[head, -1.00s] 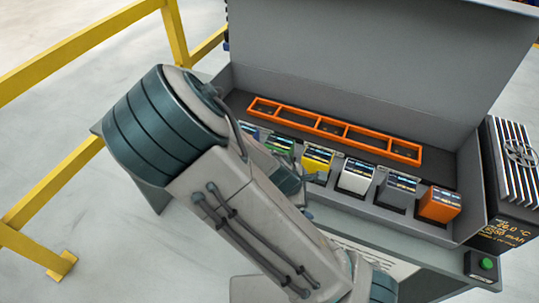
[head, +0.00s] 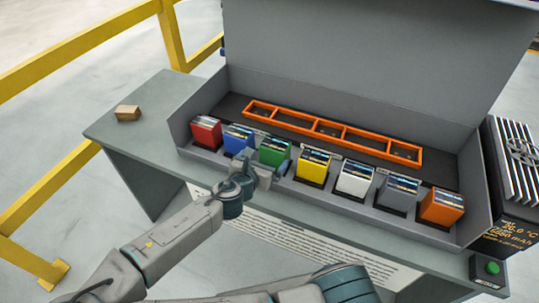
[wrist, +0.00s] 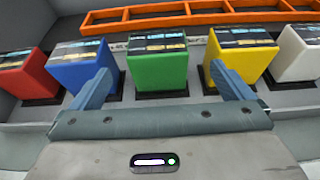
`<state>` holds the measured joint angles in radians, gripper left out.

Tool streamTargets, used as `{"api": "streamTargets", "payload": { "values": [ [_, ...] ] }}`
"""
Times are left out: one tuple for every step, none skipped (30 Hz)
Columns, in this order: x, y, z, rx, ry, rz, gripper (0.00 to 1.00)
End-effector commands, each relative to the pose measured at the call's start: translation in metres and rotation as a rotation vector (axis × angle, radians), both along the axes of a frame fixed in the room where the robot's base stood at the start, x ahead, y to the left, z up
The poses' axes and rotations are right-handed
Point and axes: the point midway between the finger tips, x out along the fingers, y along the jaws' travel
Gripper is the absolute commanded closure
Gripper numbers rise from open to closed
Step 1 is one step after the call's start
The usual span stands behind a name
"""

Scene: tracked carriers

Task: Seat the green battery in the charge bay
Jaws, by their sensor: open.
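The green battery (head: 274,150) stands upright in a row of coloured batteries at the front of the grey case. It also shows in the wrist view (wrist: 159,70), centred between my two fingers. My gripper (head: 265,165) is open, with a blue finger on each side in front of the battery (wrist: 160,88). I cannot tell whether a finger touches it. The orange frame (head: 340,143) with several compartments lies behind the row. I cannot tell which part is the charge bay.
Red (head: 206,131), blue (head: 238,138) and yellow (head: 312,165) batteries stand nearby, with white, grey and orange ones further right. A raised grey lid (head: 370,60) stands behind. A small brown block (head: 127,113) lies on the table's left. A green button (head: 491,267) is at the right.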

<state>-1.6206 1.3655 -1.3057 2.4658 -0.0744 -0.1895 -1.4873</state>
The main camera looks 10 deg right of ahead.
Motion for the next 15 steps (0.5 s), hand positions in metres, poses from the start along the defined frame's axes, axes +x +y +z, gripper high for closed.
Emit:
{"api": "streamTargets", "payload": {
  "values": [
    [0.006,-0.006,-0.003,-0.001,0.001,-0.005,0.0],
    [0.009,-0.009,-0.004,-0.001,0.002,-0.006,0.0],
    [0.014,-0.012,-0.006,-0.001,0.002,-0.005,0.0],
    [0.018,-0.014,-0.008,0.0,0.001,-0.004,0.0],
    [0.021,-0.017,-0.009,0.001,0.001,-0.005,0.0],
    [0.026,-0.02,-0.011,0.001,0.0,-0.004,0.0],
    [0.029,-0.022,-0.013,0.001,0.0,-0.004,0.0],
    [0.032,-0.025,-0.015,0.0,0.001,-0.003,0.0],
    [0.037,-0.027,-0.016,-0.001,0.002,-0.002,0.0],
    [0.04,-0.029,-0.018,0.0,0.003,-0.002,0.0],
    [0.042,-0.03,-0.019,0.001,0.002,-0.001,0.0],
    [0.045,-0.032,-0.02,0.001,0.002,-0.001,0.0],
    [0.047,-0.033,-0.021,0.002,0.001,0.0,0.0],
    [0.049,-0.034,-0.022,0.002,0.001,0.001,0.0],
    [0.05,-0.035,-0.023,0.002,0.001,0.001,0.0]
  ]
}}
